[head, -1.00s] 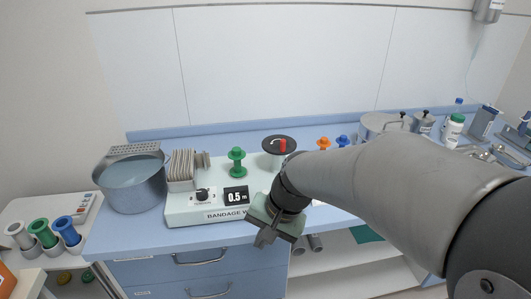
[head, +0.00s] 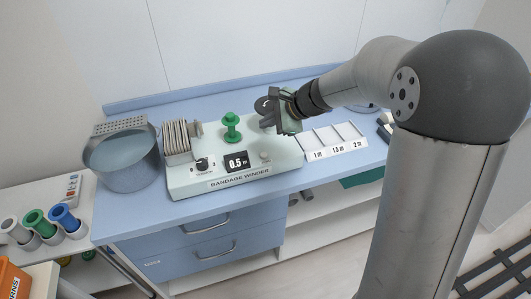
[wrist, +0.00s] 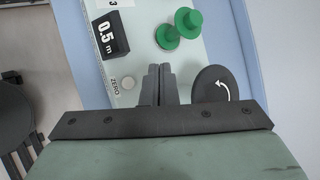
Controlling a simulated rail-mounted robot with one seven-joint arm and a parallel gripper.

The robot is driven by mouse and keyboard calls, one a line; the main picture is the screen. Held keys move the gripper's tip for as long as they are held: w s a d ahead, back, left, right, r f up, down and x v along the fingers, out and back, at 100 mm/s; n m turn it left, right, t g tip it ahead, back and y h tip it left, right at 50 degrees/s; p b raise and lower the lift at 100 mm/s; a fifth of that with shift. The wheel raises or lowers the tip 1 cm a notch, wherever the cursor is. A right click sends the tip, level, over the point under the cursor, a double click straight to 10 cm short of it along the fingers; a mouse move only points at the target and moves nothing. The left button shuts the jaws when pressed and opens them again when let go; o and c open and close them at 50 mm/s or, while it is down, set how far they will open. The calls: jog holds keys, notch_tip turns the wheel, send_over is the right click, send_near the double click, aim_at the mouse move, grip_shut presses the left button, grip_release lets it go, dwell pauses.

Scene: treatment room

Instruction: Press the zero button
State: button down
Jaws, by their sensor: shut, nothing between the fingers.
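The bandage winder (head: 225,183) is a pale box on the blue counter, with a display (head: 237,162) reading 0.5 m. The zero button (head: 265,156) is a small round grey button right of the display. In the wrist view the zero button (wrist: 127,83) lies left of my fingers, with ZERO printed beside it. My gripper (head: 265,123) is shut and empty over the winder's right end, behind the button in the head view. In the wrist view my gripper (wrist: 159,68) points between the button and the dark crank disc (wrist: 219,85), apart from the button.
A green spool (head: 231,127) stands on the winder. Left are a row of cards (head: 178,137), a tension knob (head: 202,164) and a metal basin (head: 122,160). A tray labelled 1 m, 1.5 m and 2 m (head: 335,145) sits to the right. The counter's front strip is clear.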

aim_at(264, 155)
notch_tip(264, 155, down, 9)
jog(key=b, duration=0.7)
jog(key=shift+r, duration=0.1)
dwell(1.8)
jog(key=shift+f+b, duration=0.4)
jog(key=shift+b, duration=0.2)
jog(key=shift+f+b, duration=0.45)
dwell(0.6)
jog(key=shift+r+p, duration=0.65)
jog(key=shift+r, duration=0.25)
